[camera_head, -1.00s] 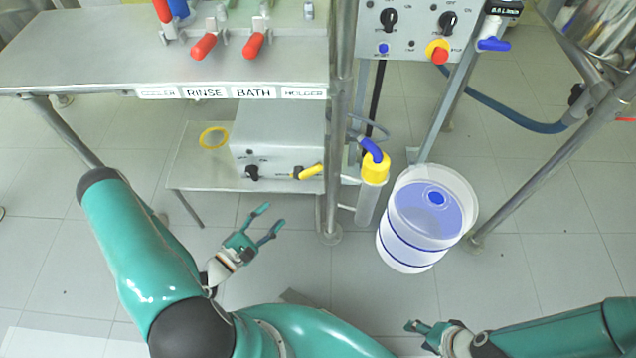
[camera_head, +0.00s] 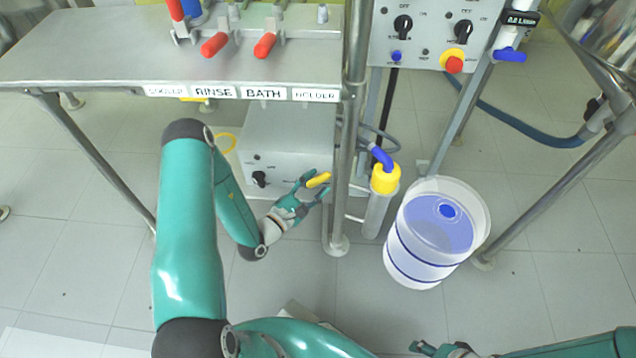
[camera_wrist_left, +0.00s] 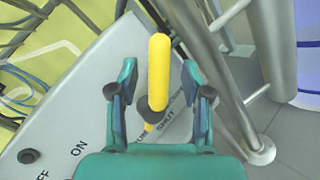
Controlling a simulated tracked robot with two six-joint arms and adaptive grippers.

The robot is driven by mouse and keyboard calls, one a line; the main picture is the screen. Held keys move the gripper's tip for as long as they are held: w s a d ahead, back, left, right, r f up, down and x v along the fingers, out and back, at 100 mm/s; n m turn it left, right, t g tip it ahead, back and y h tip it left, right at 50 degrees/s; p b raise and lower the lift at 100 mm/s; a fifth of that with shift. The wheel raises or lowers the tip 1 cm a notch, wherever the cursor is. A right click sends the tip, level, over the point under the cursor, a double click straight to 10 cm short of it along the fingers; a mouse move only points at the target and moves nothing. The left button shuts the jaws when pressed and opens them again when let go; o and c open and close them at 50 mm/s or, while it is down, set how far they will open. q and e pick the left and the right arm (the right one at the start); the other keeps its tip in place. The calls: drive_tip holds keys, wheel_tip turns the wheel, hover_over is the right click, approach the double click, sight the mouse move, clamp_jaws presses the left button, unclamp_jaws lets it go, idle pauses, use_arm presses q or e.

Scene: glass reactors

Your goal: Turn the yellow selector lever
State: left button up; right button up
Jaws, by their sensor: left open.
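The yellow selector lever (camera_head: 319,180) is on the front of a grey box (camera_head: 285,145) on the low shelf. In the left wrist view the yellow lever (camera_wrist_left: 158,72) stands upright in the picture, by the word SHUT and a partly hidden word. My left gripper (camera_head: 316,184) is open at the lever. In the left wrist view its two fingers (camera_wrist_left: 160,92) are on either side of the lever, with gaps showing. Part of my right gripper (camera_head: 425,348) shows at the bottom edge of the head view; its jaws are not clear.
A steel post (camera_head: 342,190) stands just right of the lever. A black knob (camera_head: 259,179) is on the same box. A bucket of bluish liquid (camera_head: 436,235) and a yellow-topped tube (camera_head: 383,185) stand to the right. A steel bench (camera_head: 100,60) overhangs the shelf.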

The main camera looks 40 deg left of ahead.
use_arm(q)
drive_tip(key=shift+w, duration=0.6)
clamp_jaws()
